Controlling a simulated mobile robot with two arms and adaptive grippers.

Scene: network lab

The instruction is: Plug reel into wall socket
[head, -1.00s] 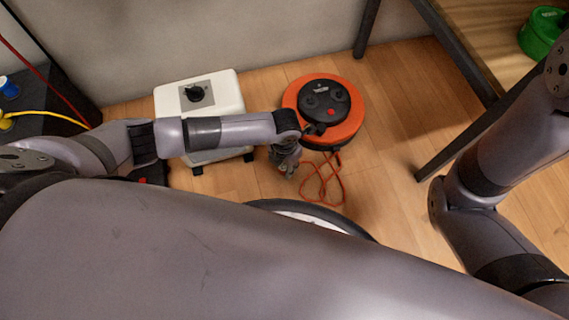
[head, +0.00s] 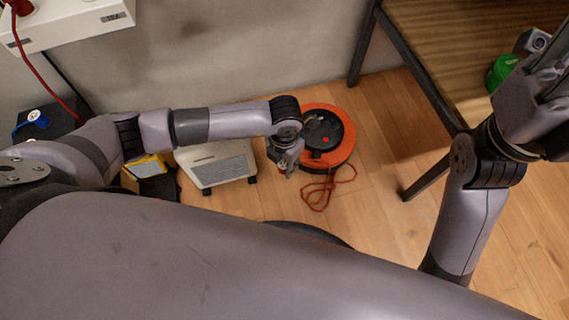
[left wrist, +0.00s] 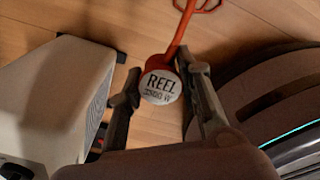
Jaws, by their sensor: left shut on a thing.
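The reel (head: 345,151), an orange drum with a black centre, lies on the floor by the wall, partly hidden by my left arm. Its orange cord (head: 317,196) lies loosely coiled in front. My left gripper (head: 284,163) is shut on the reel's plug, above the floor. In the left wrist view, the plug (left wrist: 160,87) has a round white face marked "REEL" between the two fingertips, and the cord runs away from it. A white wall unit (head: 75,25), with a red plug and cable at its left, is at the upper left; its socket openings cannot be made out. My right gripper (head: 545,75) is raised at the right; its fingers are unclear.
A white appliance (head: 222,165) stands left of the reel, partly behind my left arm; it also shows in the left wrist view (left wrist: 50,100). A table (head: 440,45) with a green spool (head: 500,72) is at the right. Bare floor (head: 385,125) lies right of the reel.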

